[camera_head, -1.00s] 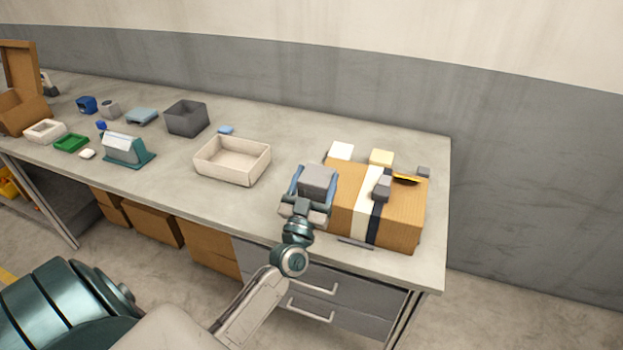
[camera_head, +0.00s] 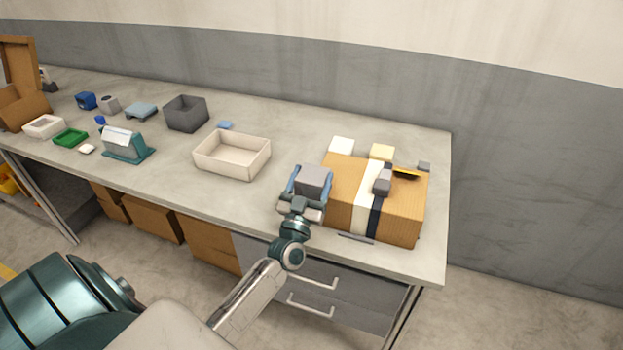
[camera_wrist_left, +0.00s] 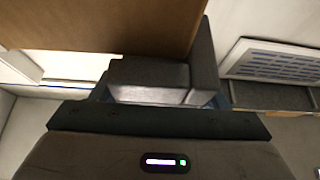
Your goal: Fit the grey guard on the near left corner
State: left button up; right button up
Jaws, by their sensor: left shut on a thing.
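The cardboard box (camera_head: 405,215) stands at the right end of the bench, with a white band (camera_head: 368,185) and a dark band over it. My left gripper (camera_head: 312,194) is shut on the grey guard (camera_head: 314,178), beside the box's left side. In the left wrist view the guard (camera_wrist_left: 150,78) shows as an angled grey piece close to the brown box side (camera_wrist_left: 100,22). Whether it touches the box I cannot tell. The near left corner is partly hidden by my gripper. My right gripper is not in view.
A white block (camera_head: 342,145), a cream block (camera_head: 382,152) and a small grey block (camera_head: 424,167) show at the box's far side. A grey object (camera_head: 382,183) and a yellow-black one (camera_head: 406,173) are on top. An open cream tray (camera_head: 232,165) stands to the left.

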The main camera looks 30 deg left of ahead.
pick_arm(q)
jog(key=shift+f, duration=0.35)
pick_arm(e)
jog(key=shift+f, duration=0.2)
pick_arm(q)
jog(key=o, duration=1.1)
jog(key=shift+c, duration=0.2)
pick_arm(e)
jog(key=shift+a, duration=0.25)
pick_arm(q)
jog(key=shift+r, duration=0.55)
jog(key=b+v, duration=0.3)
jog(key=v, duration=0.9)
jog(key=shift+b, duration=0.4)
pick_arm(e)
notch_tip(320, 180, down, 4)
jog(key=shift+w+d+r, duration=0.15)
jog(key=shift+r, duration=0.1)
pick_arm(q)
jog(key=shift+d+r, duration=0.1)
